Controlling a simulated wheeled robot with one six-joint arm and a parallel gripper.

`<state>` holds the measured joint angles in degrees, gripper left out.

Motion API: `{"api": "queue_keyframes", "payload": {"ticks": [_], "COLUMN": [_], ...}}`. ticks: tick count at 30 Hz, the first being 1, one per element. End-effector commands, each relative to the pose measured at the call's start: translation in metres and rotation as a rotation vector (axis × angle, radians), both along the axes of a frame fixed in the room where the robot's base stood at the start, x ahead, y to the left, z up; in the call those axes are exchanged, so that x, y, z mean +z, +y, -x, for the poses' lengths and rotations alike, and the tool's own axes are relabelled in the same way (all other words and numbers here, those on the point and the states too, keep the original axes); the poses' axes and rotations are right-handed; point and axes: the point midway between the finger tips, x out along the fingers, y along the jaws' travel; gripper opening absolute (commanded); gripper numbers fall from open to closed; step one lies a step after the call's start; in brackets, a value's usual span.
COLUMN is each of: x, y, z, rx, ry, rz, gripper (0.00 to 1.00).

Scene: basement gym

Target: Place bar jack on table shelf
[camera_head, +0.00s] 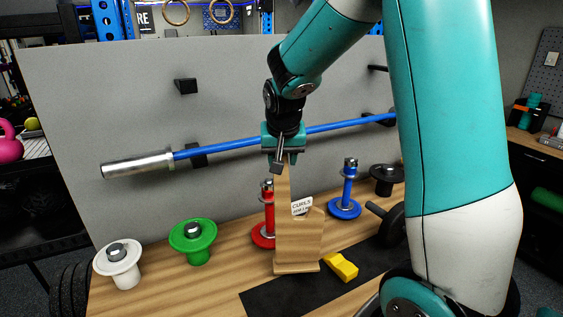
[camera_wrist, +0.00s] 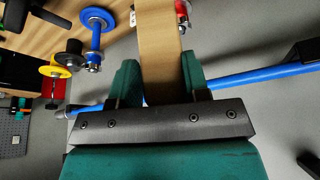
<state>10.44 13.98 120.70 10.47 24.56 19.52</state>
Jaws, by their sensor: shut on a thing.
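The bar jack (camera_head: 298,240) is a light wooden piece with a tall narrow upright and a wide foot. My gripper (camera_head: 283,158) is shut on the top of its upright, and the jack hangs upright below it. In the wrist view the jack (camera_wrist: 161,50) is a tan strip between the teal fingers of my gripper (camera_wrist: 158,80). Its foot is over or on the wooden table top (camera_head: 225,281); I cannot tell if it touches. No separate lower shelf is clearly seen.
A blue barbell (camera_head: 235,145) lies on wall pegs behind my gripper.

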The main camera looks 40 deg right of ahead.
Motion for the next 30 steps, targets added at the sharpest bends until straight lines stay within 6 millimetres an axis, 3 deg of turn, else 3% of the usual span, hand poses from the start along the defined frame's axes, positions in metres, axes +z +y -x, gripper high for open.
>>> {"api": "queue_keyframes", "payload": {"ticks": [6, 17, 18, 20, 21, 30], "x": [-0.019, -0.024, -0.024, -0.024, -0.024, -0.021], "y": [-0.001, 0.000, 0.000, 0.000, 0.000, 0.000], "z": [-0.001, -0.001, 0.000, 0.000, 0.000, 0.000], "rx": [-0.001, -0.001, 0.000, 0.000, 0.000, 0.000], "ry": [-0.003, -0.005, -0.002, -0.001, -0.001, -0.001], "rz": [0.002, 0.002, 0.001, 0.001, 0.001, 0.001], "gripper": [0.00, 0.00, 0.49, 0.63, 0.68, 0.68]}}
